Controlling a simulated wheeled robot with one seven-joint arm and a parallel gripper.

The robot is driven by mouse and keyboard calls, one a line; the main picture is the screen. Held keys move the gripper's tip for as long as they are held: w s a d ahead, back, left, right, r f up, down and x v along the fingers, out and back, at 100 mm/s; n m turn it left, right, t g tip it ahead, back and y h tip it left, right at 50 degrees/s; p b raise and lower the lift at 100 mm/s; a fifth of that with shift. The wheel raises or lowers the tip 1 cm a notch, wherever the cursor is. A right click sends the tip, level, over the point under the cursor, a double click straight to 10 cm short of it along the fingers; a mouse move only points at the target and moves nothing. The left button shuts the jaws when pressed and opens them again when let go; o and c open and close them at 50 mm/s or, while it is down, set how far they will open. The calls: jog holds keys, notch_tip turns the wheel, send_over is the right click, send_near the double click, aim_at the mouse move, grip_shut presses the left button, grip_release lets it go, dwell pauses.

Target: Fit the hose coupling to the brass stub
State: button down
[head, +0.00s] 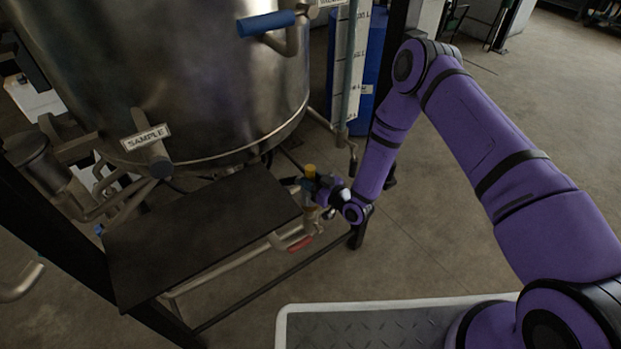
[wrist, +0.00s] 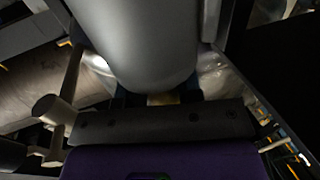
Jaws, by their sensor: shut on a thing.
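My gripper (head: 320,188) is low at the right end of the dark bench top, shut on a small upright piece with a yellow-brass top (head: 310,171). I take this piece to be the hose coupling, though the jaws cover much of it. In the wrist view a brass-coloured bit (wrist: 163,98) shows between the dark fingers, below a large grey rounded body (wrist: 145,45) that I cannot identify. I cannot clearly pick out the brass stub in either view, nor whether the coupling touches it.
A large steel vessel (head: 190,70) stands behind the dark bench top (head: 200,235). A valve with a SAMPLE tag (head: 146,137) sticks out over the bench. A pipe with a red part (head: 300,243) runs below the gripper. Open floor (head: 440,230) lies to the right.

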jog(key=shift+f, duration=0.4)
jog(key=c, duration=0.7)
grip_release()
jog(key=shift+s+d+f, duration=0.1)
jog(key=v, duration=1)
jog(key=shift+s+d, duration=0.15)
jog(key=shift+d, duration=0.05)
